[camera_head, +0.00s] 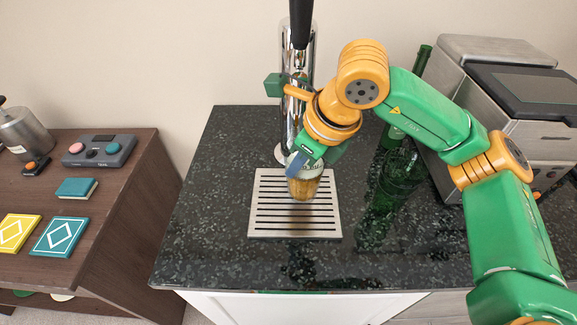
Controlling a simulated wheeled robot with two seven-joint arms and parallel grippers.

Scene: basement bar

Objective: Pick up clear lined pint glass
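A pint glass (303,187) with amber-brown contents and a pale upper part shows over the slatted metal drip tray (262,222). I cannot tell whether it rests on the tray or hangs just above it. My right gripper (308,163) reaches down at the top of the glass from above, with a blue finger part in front of it. The gripper and wrist hide much of the glass's upper part. Whether the fingers are closed on the glass does not show. My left gripper is not in view.
A chrome tap column (297,62) with a black handle stands just behind the glass. A green bottle (402,135) and a grey machine (510,95) stand to the right. The black counter (215,190) is clear left of the tray. A brown cabinet (115,235) stands at left.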

